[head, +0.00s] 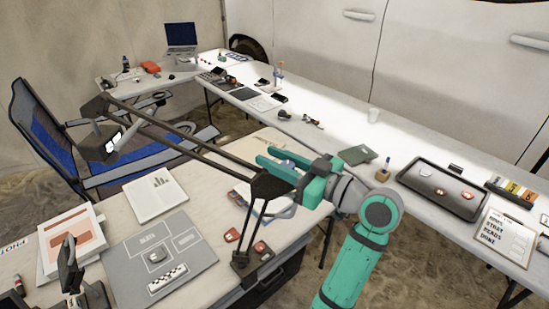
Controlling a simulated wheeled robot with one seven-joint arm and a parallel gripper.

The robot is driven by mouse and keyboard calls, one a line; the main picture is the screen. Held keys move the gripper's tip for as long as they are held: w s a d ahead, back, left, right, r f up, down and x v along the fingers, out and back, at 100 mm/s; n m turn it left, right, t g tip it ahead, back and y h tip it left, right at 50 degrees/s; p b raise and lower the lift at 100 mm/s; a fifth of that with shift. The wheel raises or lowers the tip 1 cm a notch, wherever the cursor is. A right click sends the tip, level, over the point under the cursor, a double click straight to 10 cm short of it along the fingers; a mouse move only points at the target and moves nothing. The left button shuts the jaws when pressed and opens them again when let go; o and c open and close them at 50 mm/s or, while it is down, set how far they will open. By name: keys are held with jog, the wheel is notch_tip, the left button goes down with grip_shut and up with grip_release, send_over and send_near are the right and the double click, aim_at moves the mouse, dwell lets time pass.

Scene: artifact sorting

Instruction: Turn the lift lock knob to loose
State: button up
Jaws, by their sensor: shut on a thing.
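A dark jointed stand arm (190,139) rises from a clamp base at the near table's right edge to an elbow joint, then runs as parallel bars up left to a head with a small lit panel (113,143). My teal gripper (284,165) is at the elbow joint (271,187), on its upper right side. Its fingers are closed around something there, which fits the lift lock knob. The knob is mostly hidden by the fingers, so I cannot read its setting.
The near table holds a grey sorting board (160,262), papers (157,198) and red-and-white pieces (232,235). A blue chair (55,143) stands behind it.

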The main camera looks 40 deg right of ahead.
dwell(0.3)
jog(key=o, duration=1.1)
jog(key=shift+c, duration=0.2)
jog(key=shift+a, duration=0.1)
jog(key=shift+h, duration=0.3)
